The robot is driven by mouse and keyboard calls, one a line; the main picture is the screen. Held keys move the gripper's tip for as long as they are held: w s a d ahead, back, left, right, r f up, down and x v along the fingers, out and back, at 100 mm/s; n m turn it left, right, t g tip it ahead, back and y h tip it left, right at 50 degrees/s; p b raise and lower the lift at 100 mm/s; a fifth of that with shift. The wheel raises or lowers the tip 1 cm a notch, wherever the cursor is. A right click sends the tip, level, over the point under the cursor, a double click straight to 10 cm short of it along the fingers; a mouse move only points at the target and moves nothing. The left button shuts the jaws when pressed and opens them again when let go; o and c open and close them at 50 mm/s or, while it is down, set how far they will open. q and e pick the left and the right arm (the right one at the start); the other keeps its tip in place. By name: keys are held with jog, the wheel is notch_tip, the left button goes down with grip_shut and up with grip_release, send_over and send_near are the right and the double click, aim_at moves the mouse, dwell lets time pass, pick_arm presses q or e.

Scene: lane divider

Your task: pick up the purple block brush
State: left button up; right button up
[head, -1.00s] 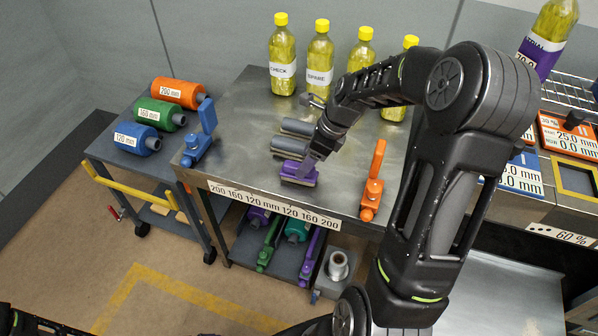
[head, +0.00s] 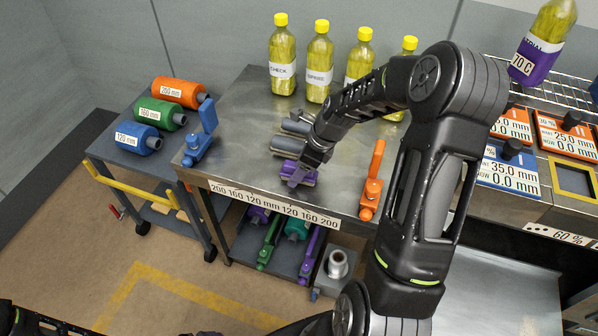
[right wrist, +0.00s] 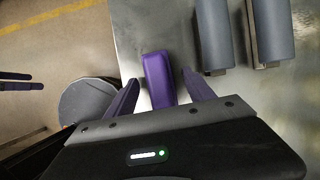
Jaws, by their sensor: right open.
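The purple block brush (head: 307,175) lies on the steel table near its front edge, in front of the grey rollers. In the head view my right gripper (head: 298,180) is at the brush and partly hides it. In the right wrist view the purple brush (right wrist: 160,78) shows between the two fingers of my right gripper (right wrist: 160,92). The fingers are open, one on each side, with gaps visible. In the right wrist view the two dark fingers at the left edge look like my left gripper (right wrist: 20,81), held apart and empty, far from the brush.
Two grey rollers (right wrist: 216,32) lie close beside the brush. An orange tool (head: 371,190) stands to its right and a blue one (head: 200,138) to its left. Yellow-capped bottles (head: 283,62) line the table's back. A cart (head: 110,155) with coloured rollers is at left.

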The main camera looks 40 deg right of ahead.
jog(key=shift+c, duration=0.2)
grip_shut()
dwell(0.6)
